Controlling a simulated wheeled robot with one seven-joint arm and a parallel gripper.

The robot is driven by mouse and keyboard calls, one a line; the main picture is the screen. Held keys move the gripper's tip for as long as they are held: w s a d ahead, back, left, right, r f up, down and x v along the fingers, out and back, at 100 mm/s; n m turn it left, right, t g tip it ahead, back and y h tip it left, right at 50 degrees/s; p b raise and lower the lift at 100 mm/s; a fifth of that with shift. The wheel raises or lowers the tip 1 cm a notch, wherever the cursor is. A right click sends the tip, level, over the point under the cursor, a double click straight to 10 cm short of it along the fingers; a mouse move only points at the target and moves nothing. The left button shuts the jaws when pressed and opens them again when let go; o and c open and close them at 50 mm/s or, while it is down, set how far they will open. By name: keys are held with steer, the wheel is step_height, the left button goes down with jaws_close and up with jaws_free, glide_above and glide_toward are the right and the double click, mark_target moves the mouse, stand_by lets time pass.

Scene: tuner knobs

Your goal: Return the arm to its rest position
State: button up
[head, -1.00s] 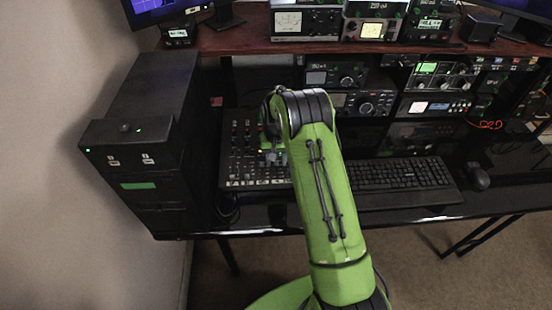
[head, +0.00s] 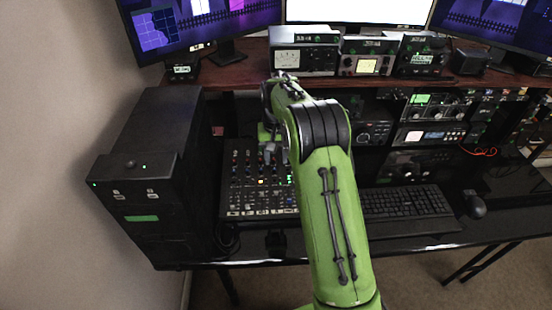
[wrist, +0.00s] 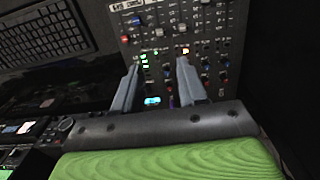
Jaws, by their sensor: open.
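My green arm (head: 333,220) stands in the middle of the head view, its black elbow joint in front of the desk. My gripper (wrist: 158,68) shows in the wrist view with two grey fingers spread apart and nothing between them. The mixer panel (wrist: 205,35), with its rows of knobs and lit buttons, lies beyond the fingertips; whether they touch it I cannot tell. In the head view, the gripper (head: 271,153) is seen small over the mixer (head: 245,192), partly hidden by my arm.
A black cabinet (head: 135,225) stands on the left, near the wall. A keyboard (head: 405,202) and mouse (head: 474,204) lie to the right of my arm. Radio units (head: 432,134) stand under a shelf (head: 240,80); meters (head: 303,52) and monitors stand above it.

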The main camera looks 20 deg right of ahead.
steer(key=s+a+r+n+t, duration=0.1)
steer(key=s+a+r, duration=0.1)
steer(key=s+r, duration=0.45)
steer(key=s+a+r+n+t, duration=0.1)
steer(key=s+a+r+t, duration=0.15)
steer(key=s+r, duration=0.45)
steer(key=s+a+n+t, duration=0.1)
steer(key=s+a+t, duration=0.1)
steer(key=s, duration=1.7)
steer(key=shift+a+r+n, duration=0.3)
steer(key=shift+a+r, duration=0.1)
steer(key=shift+a, duration=0.05)
steer(key=shift+s, duration=0.1)
